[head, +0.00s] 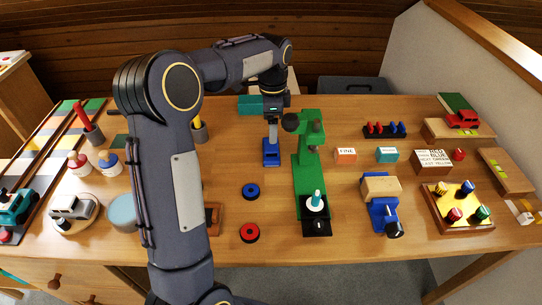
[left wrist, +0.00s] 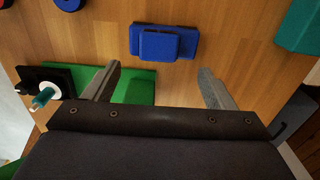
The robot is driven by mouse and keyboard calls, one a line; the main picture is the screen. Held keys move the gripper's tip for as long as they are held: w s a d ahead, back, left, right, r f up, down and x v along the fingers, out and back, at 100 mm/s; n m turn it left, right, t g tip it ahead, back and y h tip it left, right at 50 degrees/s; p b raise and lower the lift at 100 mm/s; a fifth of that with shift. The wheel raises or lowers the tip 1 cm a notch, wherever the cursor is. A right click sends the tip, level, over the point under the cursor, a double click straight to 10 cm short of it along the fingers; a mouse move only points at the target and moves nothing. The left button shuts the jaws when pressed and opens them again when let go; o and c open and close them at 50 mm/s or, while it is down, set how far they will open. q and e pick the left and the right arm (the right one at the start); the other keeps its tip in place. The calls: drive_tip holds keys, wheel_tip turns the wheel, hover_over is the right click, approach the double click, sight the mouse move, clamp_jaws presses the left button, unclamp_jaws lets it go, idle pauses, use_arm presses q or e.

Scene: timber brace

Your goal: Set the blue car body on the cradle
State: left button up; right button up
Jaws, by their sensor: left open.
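The blue car body (head: 271,153) lies on the wooden table left of the green press. In the left wrist view the blue car body (left wrist: 165,43) is a stepped blue block on bare wood, ahead of the fingertips and between their lines. My left gripper (head: 272,136) points down close above it; its fingers are apart and empty in the left wrist view (left wrist: 160,70). A brown wooden piece (head: 212,217), partly hidden by my left arm, may be the cradle; I cannot tell. My right gripper is not in view.
The green press (head: 309,180) stands just right of the car body. A teal block (head: 250,105) lies behind it. A blue wheel (head: 251,191) and a red wheel (head: 249,232) lie in front. A blue vise (head: 383,215) with a wooden block stands farther right.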

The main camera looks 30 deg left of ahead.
sight(271, 149)
use_arm(q)
drive_tip(key=f, duration=0.7)
drive_tip(key=shift+s+a+b, duration=0.1)
drive_tip(key=shift+s+b, duration=0.1)
drive_tip(key=shift+b, duration=0.2)
drive_tip(key=shift+c, duration=0.5)
drive_tip(key=c, duration=1)
